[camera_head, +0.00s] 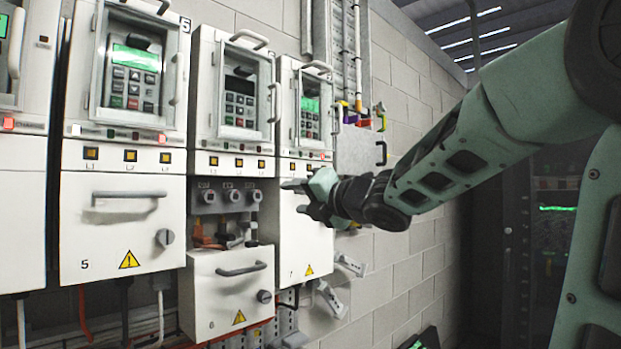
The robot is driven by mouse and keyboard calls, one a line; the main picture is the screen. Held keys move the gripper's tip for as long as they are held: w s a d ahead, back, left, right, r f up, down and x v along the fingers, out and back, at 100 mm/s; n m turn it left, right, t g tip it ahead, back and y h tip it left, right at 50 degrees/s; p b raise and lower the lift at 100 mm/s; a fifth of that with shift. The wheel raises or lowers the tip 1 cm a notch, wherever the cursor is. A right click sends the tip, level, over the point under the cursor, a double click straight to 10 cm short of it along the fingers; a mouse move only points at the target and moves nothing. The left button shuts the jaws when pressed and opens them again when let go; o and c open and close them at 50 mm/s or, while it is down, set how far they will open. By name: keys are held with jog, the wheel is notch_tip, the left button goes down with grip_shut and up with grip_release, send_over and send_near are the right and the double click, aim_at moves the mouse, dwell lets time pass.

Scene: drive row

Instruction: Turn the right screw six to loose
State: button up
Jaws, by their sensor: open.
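Drive six (232,100) is the cabinet in the middle, with its lower cover (228,290) lowered and the bay above it exposed. Three round grey terminal screws sit in a row there, and the right screw (254,196) is the one closest to drive seven. Their slot positions are too small to tell. My gripper (298,196) is open and empty, in front of the white lower cover of drive seven (305,240). Its fingers point left, to the right of the right screw in the picture and apart from it as far as I can tell.
Drive five (125,225) stands to the left with its cover closed. The lowered cover of six has a grey handle (242,269) that juts out. Coloured hooks and padlocks (365,118) hang on the block wall at the right. Cables run below the drives.

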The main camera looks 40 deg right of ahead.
jog(key=s+p, duration=0.3)
jog(key=p, duration=0.3)
jog(key=shift+d+p, duration=0.1)
jog(key=shift+p, duration=0.25)
dwell(0.4)
jog(key=s+a+f+m+g, duration=0.1)
jog(key=a+f+m+g, duration=0.95)
jog(key=a+f, duration=0.75)
jog(key=s+a+f+m+g, duration=0.3)
jog(key=s+a+f+m, duration=0.1)
jog(key=s, duration=0.6)
jog(key=s+a+f+m+g, duration=0.4)
jog(key=s+a, duration=0.3)
jog(key=s, duration=0.4)
jog(key=shift+a, duration=0.3)
